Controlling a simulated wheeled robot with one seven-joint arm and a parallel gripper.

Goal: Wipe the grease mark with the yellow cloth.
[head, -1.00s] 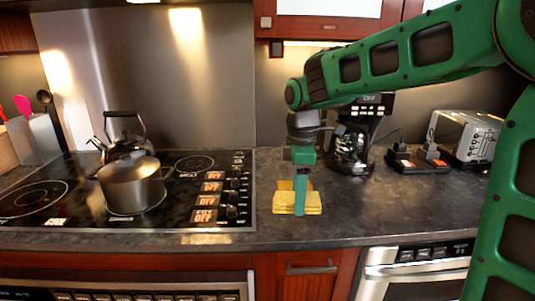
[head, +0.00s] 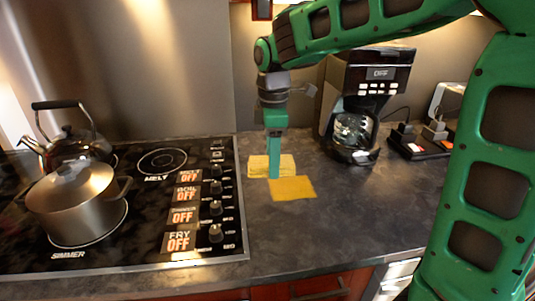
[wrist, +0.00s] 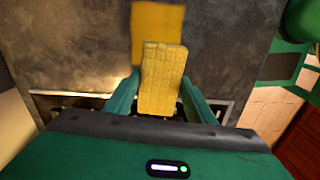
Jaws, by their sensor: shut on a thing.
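The yellow cloth (head: 257,167) is a thick, quilted pad at counter level, near the right edge of the cooktop. My gripper (head: 274,173) points down and is shut on it. The wrist view shows the cloth (wrist: 162,70) between my two fingers (wrist: 161,98). A flat, plain amber patch (head: 294,189), which looks like the grease mark, lies on the dark counter. It is just in front of and to the right of the cloth in the head view, and partly covered by my fingertip. The patch also shows beyond the cloth in the wrist view (wrist: 157,25).
The cooktop (head: 140,245) with a steel pot (head: 75,205) and a kettle (head: 75,143) is on the left. The counter front (head: 350,220) is clear.

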